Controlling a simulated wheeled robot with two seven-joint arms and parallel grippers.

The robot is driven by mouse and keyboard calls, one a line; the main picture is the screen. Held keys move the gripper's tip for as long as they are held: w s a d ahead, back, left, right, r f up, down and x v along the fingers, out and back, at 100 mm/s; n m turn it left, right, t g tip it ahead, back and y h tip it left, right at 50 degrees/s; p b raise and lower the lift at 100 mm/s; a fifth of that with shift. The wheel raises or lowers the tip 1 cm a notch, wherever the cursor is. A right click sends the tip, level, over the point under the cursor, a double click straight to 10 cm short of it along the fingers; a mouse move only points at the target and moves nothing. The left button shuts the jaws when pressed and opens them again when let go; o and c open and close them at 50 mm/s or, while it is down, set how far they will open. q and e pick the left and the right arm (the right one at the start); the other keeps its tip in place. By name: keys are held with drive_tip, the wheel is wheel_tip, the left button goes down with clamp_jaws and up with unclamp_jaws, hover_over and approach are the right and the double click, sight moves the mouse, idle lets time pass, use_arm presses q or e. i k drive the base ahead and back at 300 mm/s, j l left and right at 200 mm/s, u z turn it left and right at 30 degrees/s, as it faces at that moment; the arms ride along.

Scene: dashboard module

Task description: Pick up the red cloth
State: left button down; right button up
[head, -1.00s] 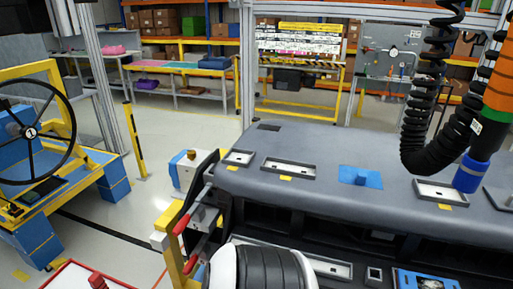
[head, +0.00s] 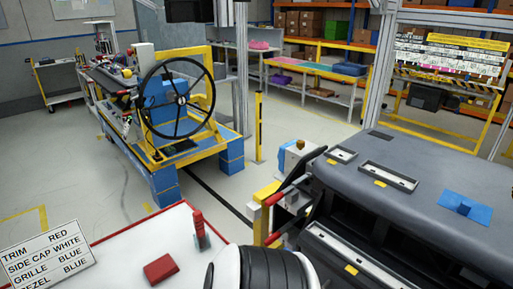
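A red cloth (head: 160,269), small and folded flat, lies on a white table top with a red edge (head: 128,238) at the lower left of the head view. It lies apart from a small upright red-topped object (head: 199,230) behind it to the right. Neither of my grippers shows in the head view, so I cannot see whether they are open or shut.
A sign (head: 45,255) listing trim colours stands left of the cloth. The grey dashboard module (head: 430,165) is at right, with a blue patch (head: 465,207) on top. A steering wheel stand (head: 178,105) is behind the table. Grey floor lies between.

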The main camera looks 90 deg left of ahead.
sight(165, 267)
drive_tip(key=u, duration=2.55)
